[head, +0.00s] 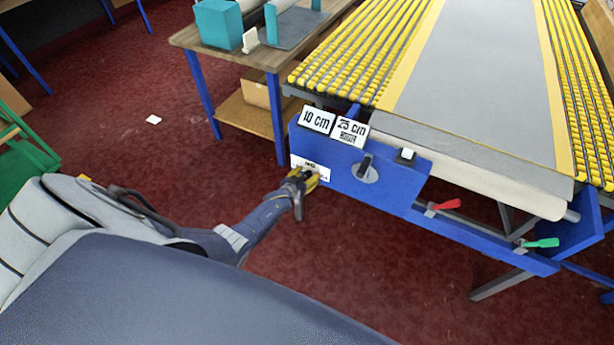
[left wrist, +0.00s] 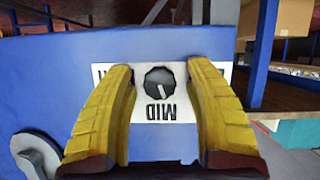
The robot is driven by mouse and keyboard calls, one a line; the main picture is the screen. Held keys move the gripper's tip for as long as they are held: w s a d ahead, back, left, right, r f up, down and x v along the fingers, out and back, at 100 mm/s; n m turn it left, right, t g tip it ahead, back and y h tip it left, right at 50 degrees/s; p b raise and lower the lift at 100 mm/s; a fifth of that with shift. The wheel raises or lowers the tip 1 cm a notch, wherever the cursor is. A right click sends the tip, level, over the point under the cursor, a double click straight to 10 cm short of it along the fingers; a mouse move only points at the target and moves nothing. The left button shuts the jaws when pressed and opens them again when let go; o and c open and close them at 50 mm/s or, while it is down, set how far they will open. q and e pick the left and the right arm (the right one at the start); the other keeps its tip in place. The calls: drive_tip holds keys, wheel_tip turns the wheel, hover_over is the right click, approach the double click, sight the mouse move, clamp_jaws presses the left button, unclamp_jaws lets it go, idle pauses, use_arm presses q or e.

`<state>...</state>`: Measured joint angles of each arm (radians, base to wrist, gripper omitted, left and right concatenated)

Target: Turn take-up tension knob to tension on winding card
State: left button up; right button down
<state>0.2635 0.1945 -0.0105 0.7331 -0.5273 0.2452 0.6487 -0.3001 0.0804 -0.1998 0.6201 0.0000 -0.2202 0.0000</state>
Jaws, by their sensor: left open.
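The take-up tension knob (left wrist: 159,83) is a small dark faceted knob on a white label (left wrist: 165,133) on the blue panel. The label reads MID, upside down in the left wrist view. A short pale mark on the knob's face points roughly toward MID. In the head view, my left gripper (head: 306,179) is at the label on the panel's left end and hides the knob. In the left wrist view, the yellow fingers of my left gripper (left wrist: 161,72) are open, one on each side of the knob, with gaps visible. My right gripper is not in view.
Cards reading 10 cm (head: 317,119) and 25 cm (head: 350,132) stand on the panel's top edge. A grey rotary switch (head: 366,170) is right of the label. A red lever (head: 445,205) and a green lever (head: 541,243) sit lower right. A wooden table (head: 232,55) stands behind.

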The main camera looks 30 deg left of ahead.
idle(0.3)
use_arm(q)
clamp_jaws()
idle(0.3)
